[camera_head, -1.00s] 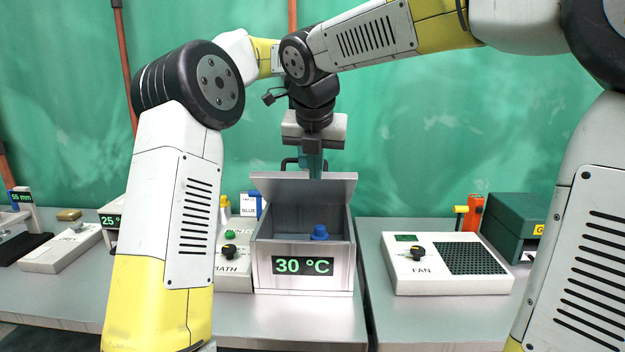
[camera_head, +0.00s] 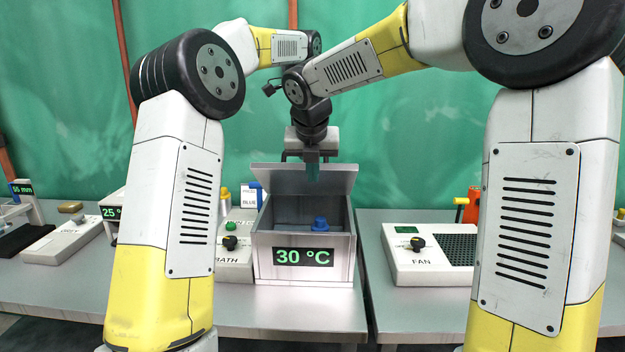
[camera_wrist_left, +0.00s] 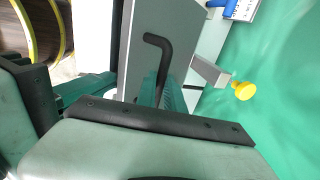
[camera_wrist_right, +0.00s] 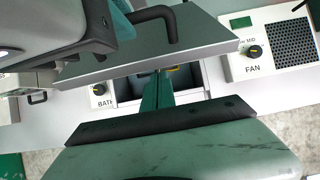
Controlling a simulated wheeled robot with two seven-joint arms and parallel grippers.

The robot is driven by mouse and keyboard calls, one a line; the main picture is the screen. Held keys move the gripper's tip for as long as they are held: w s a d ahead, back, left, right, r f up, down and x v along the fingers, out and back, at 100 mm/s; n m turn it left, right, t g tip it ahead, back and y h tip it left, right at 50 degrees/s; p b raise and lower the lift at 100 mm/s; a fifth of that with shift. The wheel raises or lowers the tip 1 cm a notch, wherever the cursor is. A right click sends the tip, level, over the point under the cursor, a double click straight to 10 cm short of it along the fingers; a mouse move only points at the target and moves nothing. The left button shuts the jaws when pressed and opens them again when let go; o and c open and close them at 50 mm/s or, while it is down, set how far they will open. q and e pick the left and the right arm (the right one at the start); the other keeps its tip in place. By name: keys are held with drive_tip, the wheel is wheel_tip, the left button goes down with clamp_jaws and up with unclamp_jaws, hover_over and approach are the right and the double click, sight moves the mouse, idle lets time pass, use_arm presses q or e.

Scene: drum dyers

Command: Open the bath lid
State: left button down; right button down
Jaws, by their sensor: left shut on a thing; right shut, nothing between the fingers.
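The bath (camera_head: 262,272) is a grey metal box with a green 30 °C readout on its front. Its lid (camera_head: 272,178) stands raised and tilted at the back, leaving the inside visible. The lid's black bar handle (camera_wrist_left: 158,42) shows in the left wrist view, with my left gripper (camera_wrist_left: 166,88) shut on it. In the head view the left gripper is hidden behind the right arm and lid. My right gripper (camera_head: 312,172) is shut and empty, pointing down before the lid's inner face. In the right wrist view its fingers (camera_wrist_right: 158,88) overlap the lid edge; contact is unclear.
A blue object (camera_head: 320,223) is inside the bath. Blue and yellow containers are behind. My forearms cross closely above the bath.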

use_arm(q)
drive_tip(key=shift+w+a+f, duration=0.1)
drive_tip(key=shift+a+f, duration=0.1)
use_arm(e)
drive_tip(key=shift+w+r, duration=0.15)
drive_tip(key=shift+r, duration=0.1)
